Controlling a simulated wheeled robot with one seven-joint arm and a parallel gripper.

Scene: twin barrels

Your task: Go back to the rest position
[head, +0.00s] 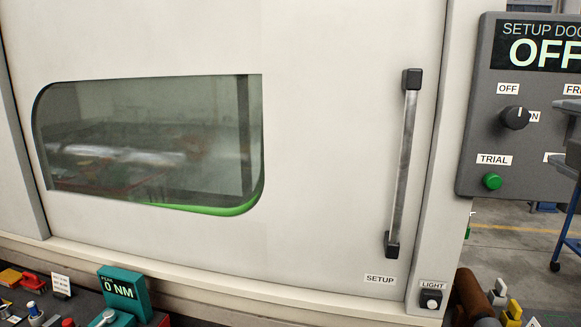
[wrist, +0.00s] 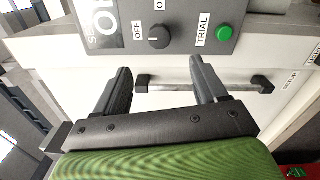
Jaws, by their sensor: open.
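My gripper (wrist: 160,82) shows in the wrist view with its two dark fingers apart and nothing between them. Beyond the fingers is the metal bar handle (wrist: 180,82) of the white door. In the head view the same handle (head: 402,165) stands upright at the door's right side, above a SETUP label. The white door (head: 330,130) is closed and has a dark window (head: 150,140) with a green lower edge. My gripper does not show in the head view. I cannot tell its exact distance from the handle.
A grey control panel (head: 475,130) with an OFF display, a knob (head: 515,117) and a green TRIAL button (head: 491,181) is right of the door. A LIGHT switch (head: 431,299) sits below. A teal 0 NM device (head: 122,290) and tools lie at lower left. A blue cart (head: 570,215) stands far right.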

